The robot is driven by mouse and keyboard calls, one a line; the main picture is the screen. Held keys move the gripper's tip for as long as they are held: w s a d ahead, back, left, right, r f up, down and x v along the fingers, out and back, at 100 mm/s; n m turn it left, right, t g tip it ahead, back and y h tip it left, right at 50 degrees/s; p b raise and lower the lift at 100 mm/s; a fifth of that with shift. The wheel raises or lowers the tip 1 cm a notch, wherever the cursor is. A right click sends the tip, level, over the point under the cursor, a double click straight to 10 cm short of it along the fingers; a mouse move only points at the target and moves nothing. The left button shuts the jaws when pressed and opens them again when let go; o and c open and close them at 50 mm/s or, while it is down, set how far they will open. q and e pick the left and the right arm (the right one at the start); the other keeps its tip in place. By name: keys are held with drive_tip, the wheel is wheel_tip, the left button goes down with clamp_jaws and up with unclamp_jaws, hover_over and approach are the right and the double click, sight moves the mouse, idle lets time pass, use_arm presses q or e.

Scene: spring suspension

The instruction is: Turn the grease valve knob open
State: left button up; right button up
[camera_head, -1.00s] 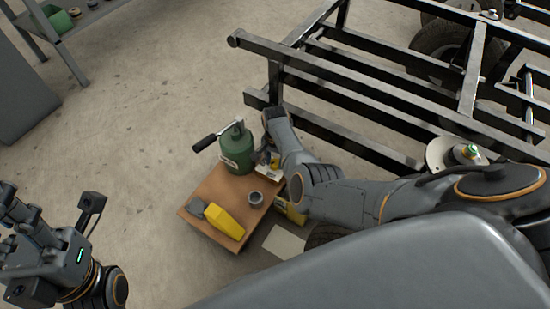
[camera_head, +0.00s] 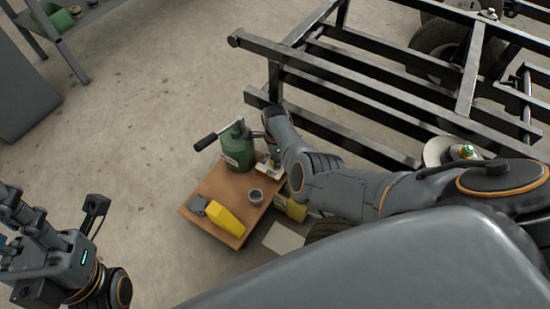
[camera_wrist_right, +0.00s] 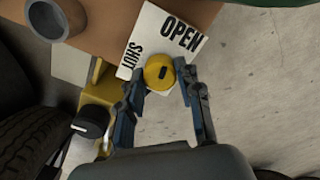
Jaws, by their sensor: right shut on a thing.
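A round yellow knob (camera_wrist_right: 157,76) with a short dark mark on its face sits on a white plate lettered OPEN and SHUT (camera_wrist_right: 186,30) in the right wrist view. My right gripper (camera_wrist_right: 163,74) has a fingertip on each side of the knob and is shut on it. In the head view my right arm reaches over the edge of a brown board, and its wrist hides the knob; part of the plate (camera_head: 263,167) shows beside it. My left gripper (camera_head: 45,230) is far off at the lower left, with nothing visible in it; its finger opening is unclear.
A green can with a black-handled lever (camera_head: 237,148) stands on the brown board (camera_head: 208,230). A grey cup (camera_head: 255,196) and a yellow block (camera_head: 229,220) are there too. A black metal frame (camera_head: 340,70) stands behind. A black knob (camera_wrist_right: 91,121) is near my right gripper.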

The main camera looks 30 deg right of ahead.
drive_tip(key=shift+m, duration=1)
drive_tip(key=o, duration=1.2)
drive_tip(key=shift+c, duration=0.2)
wheel_tip(320, 180, up, 12)
